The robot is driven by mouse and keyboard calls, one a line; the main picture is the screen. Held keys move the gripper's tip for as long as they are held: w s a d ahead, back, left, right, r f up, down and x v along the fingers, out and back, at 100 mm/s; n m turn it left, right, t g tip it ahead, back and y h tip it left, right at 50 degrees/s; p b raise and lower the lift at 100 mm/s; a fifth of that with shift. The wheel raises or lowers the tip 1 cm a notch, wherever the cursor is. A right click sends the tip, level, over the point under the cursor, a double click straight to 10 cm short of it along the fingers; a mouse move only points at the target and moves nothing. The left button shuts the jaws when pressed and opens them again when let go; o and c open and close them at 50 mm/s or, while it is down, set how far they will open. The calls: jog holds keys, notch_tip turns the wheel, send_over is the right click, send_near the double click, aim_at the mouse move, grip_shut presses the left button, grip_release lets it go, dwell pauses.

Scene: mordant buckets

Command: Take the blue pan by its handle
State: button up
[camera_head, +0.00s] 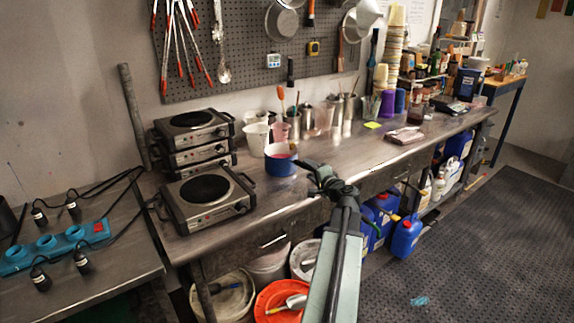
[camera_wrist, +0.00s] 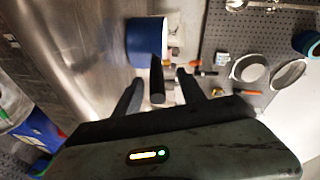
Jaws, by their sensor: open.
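My gripper (camera_wrist: 160,92) is open, with one finger on each side of the handle. A gap shows on both sides, wider on the right. In the head view my gripper (camera_head: 316,172) is just right of the pan; the handle is hard to tell from the dark fingers there.
Stacked hot plates (camera_head: 194,138) and a single hot plate (camera_head: 207,198) stand left of the pan. White cups (camera_head: 256,136) and metal tool pots (camera_head: 306,120) stand behind it. Buckets (camera_head: 279,301) are below.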

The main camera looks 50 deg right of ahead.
aim_at(305, 166)
jog(key=shift+w+d+f, duration=0.25)
jog(key=shift+w+d, duration=0.25)
jog(key=shift+d, duration=0.15)
jog(key=b+x, duration=0.1)
jog(key=x, duration=0.3)
jog(key=shift+w+d+f, duration=0.15)
jog(key=shift+w+f, duration=0.05)
grip_shut()
